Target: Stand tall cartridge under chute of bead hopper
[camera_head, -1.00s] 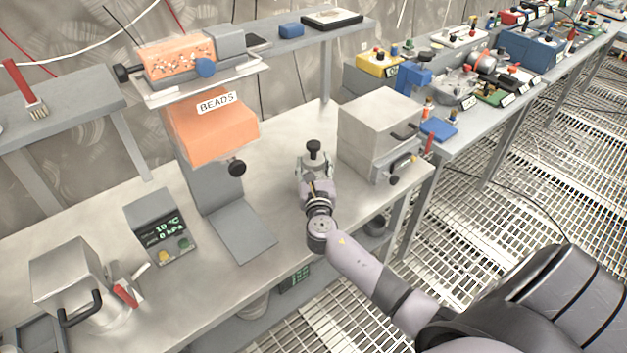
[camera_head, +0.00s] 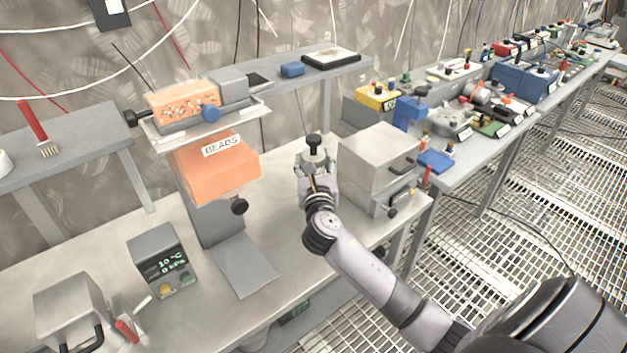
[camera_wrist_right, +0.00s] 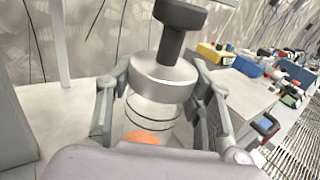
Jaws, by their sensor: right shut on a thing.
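The tall cartridge (camera_wrist_right: 163,75) has a clear body, a silver collar and a black knob on top; something orange shows low in it. My right gripper (camera_wrist_right: 160,112) is shut around its clear body and holds it upright. In the head view the right gripper (camera_head: 314,172) and the cartridge's black top (camera_head: 314,142) are to the right of the bead hopper (camera_head: 215,172). The hopper is an orange box labelled BEADS on a grey stand, with a black knob low on its front. Its flat grey base plate (camera_head: 242,268) is bare. My left gripper is not in view.
A grey metal box (camera_head: 378,160) with a handle stands just right of my right gripper. A display unit (camera_head: 163,260) and a lidded metal box (camera_head: 72,310) stand left of the base plate. A shelf (camera_head: 340,65) runs behind.

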